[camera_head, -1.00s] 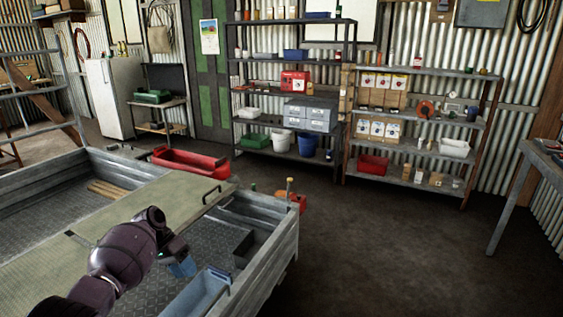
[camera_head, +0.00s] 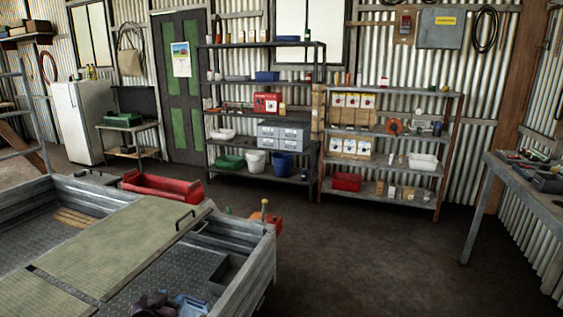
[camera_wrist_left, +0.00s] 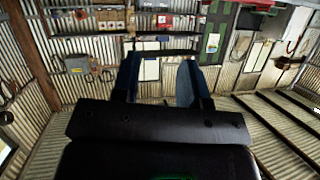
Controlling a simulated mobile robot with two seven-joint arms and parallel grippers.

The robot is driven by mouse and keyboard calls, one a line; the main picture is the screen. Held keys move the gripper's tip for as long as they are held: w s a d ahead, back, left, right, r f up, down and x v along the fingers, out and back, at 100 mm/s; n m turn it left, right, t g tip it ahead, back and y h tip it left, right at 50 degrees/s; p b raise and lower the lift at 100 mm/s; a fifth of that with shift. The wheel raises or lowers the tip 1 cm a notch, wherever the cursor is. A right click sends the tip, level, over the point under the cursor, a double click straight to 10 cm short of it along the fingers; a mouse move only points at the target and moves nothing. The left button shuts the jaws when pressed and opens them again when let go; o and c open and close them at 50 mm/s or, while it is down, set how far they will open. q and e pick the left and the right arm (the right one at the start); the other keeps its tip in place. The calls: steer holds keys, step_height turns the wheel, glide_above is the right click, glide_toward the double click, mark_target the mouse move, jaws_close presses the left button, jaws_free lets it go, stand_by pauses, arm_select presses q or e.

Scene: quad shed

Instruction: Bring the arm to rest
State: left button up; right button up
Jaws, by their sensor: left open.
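That view is tilted, with the shed walls and shelves beyond the fingers. My right arm and gripper are not in view.
Loaded shelves (camera_head: 265,118) stand along the back wall. A workbench (camera_head: 535,190) is at the right. The floor (camera_head: 360,250) between is clear.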

arm_select(q)
steer(key=s+f+g, duration=0.1)
steer(key=s+f, duration=0.3)
steer(key=s, duration=0.7)
steer(key=s+f+n+y, duration=0.1)
steer(key=s+f, duration=0.3)
steer(key=s, duration=0.7)
steer(key=s+f+g, duration=0.1)
steer(key=s+f, duration=0.4)
steer(key=s, duration=0.6)
steer(key=shift+d+n+g+y, duration=0.25)
steer(key=shift+n+g+y, duration=0.05)
steer(key=shift+n, duration=0.1)
